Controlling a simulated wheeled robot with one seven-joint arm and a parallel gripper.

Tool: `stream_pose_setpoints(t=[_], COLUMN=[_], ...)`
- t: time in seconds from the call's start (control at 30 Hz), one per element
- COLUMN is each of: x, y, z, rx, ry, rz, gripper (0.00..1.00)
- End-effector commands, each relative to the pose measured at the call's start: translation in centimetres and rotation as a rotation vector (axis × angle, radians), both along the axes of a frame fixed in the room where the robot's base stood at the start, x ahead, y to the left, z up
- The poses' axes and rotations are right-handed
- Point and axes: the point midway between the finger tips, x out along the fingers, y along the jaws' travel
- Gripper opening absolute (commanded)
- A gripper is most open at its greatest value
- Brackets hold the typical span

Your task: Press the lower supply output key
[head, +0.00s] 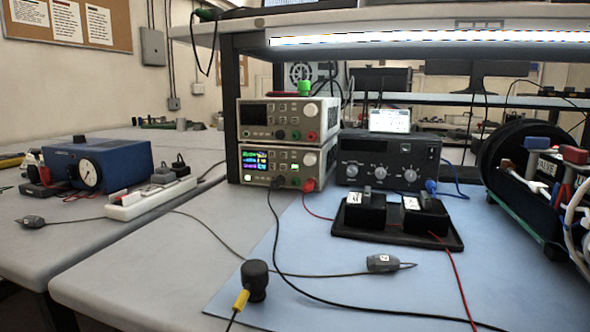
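Two bench supplies are stacked on the bench under the shelf. The lower supply (325,160) has a lit, coloured screen (254,160), a round knob (309,158) and small keys right of the screen. Its output key is too small to tell apart from the other keys. A black lead and a red lead run from its lower front. The upper supply (325,107) has a dark screen (254,114). My gripper is not in view.
A black instrument (345,160) with knobs stands right of the supplies. A black tray (345,235) with two dark blocks lies on the blue mat (330,300). A black cylinder (255,283) stands at the mat's front left. Leads cross the bench before the supplies.

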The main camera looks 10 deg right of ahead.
Motion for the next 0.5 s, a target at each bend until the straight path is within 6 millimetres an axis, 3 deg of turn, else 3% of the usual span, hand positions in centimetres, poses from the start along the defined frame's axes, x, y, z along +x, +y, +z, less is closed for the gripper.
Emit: stream_pose_setpoints(t=[0.03, 0.1, 0.13, 0.5], x=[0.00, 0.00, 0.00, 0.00], y=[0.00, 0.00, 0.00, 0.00], z=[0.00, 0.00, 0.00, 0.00], rx=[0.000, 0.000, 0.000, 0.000], ry=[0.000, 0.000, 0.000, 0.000], rz=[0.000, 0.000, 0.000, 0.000], gripper=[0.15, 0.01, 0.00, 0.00])
